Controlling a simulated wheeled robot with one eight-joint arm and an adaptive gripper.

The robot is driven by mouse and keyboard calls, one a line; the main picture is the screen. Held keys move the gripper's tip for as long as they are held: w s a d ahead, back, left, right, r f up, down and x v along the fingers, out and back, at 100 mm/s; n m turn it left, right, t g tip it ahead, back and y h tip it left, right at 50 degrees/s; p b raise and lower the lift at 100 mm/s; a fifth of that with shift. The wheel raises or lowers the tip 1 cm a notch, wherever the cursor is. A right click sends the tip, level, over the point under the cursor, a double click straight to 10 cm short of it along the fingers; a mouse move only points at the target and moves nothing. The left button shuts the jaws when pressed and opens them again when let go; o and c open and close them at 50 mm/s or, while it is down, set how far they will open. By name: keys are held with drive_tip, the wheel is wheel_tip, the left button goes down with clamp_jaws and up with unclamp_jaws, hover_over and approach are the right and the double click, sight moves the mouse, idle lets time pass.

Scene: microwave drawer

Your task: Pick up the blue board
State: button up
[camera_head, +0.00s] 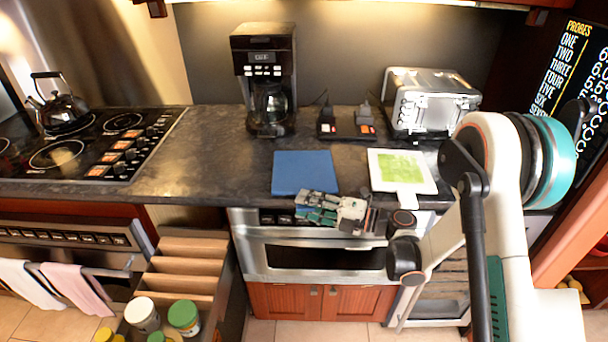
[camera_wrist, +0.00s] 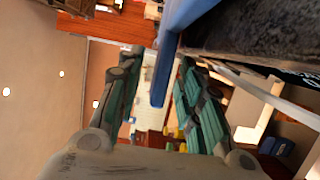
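The blue board (camera_head: 302,172) lies flat on the dark countertop, close to its front edge. My gripper (camera_head: 304,206) is at the front edge of the board in the head view, with its fingers pointing left along the counter edge. In the wrist view the blue board (camera_wrist: 166,70) shows edge-on between the two fingers of my gripper (camera_wrist: 158,66). The fingers are apart, with a gap visible on each side of the board's edge. Whether either fingertip touches the board I cannot tell.
A white board with a green sheet (camera_head: 402,171) lies to the right. A coffee maker (camera_head: 265,80), a toaster (camera_head: 430,102) and a stove (camera_head: 90,145) stand on the counter. Below are an oven-like drawer (camera_head: 315,257) and an open drawer with jars (camera_head: 185,270).

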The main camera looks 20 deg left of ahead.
clamp_jaws()
drive_tip(key=shift+r, duration=0.1)
